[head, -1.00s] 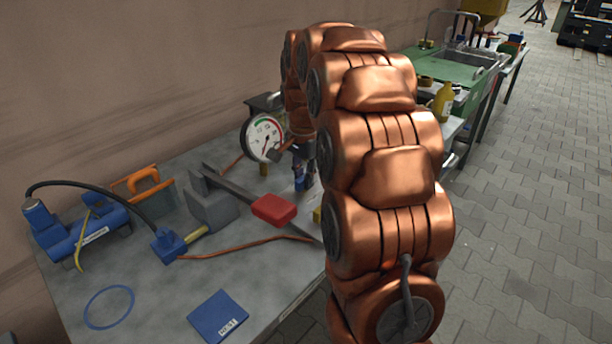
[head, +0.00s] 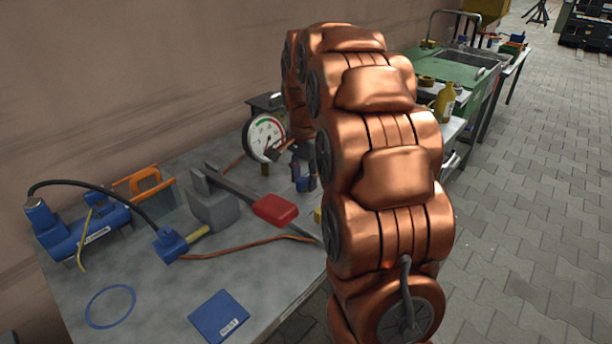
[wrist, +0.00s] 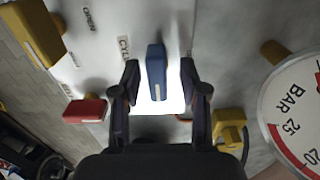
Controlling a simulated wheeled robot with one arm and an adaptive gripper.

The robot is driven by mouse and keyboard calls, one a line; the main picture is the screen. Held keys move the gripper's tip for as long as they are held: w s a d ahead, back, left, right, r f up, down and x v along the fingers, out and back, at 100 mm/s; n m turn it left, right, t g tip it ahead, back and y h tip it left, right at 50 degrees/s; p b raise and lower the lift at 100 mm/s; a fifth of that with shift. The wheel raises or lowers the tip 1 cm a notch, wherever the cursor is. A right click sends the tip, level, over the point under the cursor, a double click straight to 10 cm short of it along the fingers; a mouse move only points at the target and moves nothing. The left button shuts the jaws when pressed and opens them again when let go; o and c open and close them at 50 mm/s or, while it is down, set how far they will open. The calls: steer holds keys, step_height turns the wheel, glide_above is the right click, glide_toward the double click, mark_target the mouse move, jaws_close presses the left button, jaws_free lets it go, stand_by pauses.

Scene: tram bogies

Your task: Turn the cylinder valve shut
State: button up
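A blue lever handle (wrist: 156,72) stands between the two fingers of my gripper (wrist: 159,84) in the wrist view. A partly hidden label beginning "CYL" is beside it on the pale panel, so it appears to be the cylinder valve. The fingers are spread, one on each side of the handle, with a visible gap on both sides. Another label reads "OPEN". In the head view my gripper (head: 304,172) is small and low over the bench, mostly behind my arm; the contact there cannot be made out.
A red handle (wrist: 85,110) and yellow handles (wrist: 33,33) (wrist: 230,126) flank the blue one. A round pressure gauge (head: 264,137) stands close by. A red-gripped lever (head: 274,210), a blue pump (head: 85,232) and a blue booklet (head: 219,314) are on the bench (head: 160,290).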

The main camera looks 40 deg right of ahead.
mark_target(305, 177)
steer(key=shift+r, duration=0.1)
steer(key=shift+s+r, duration=0.1)
steer(key=shift+r, duration=0.45)
step_height(305, 177, up, 11)
stand_by(0.4)
steer(key=shift+f, duration=0.15)
stand_by(0.3)
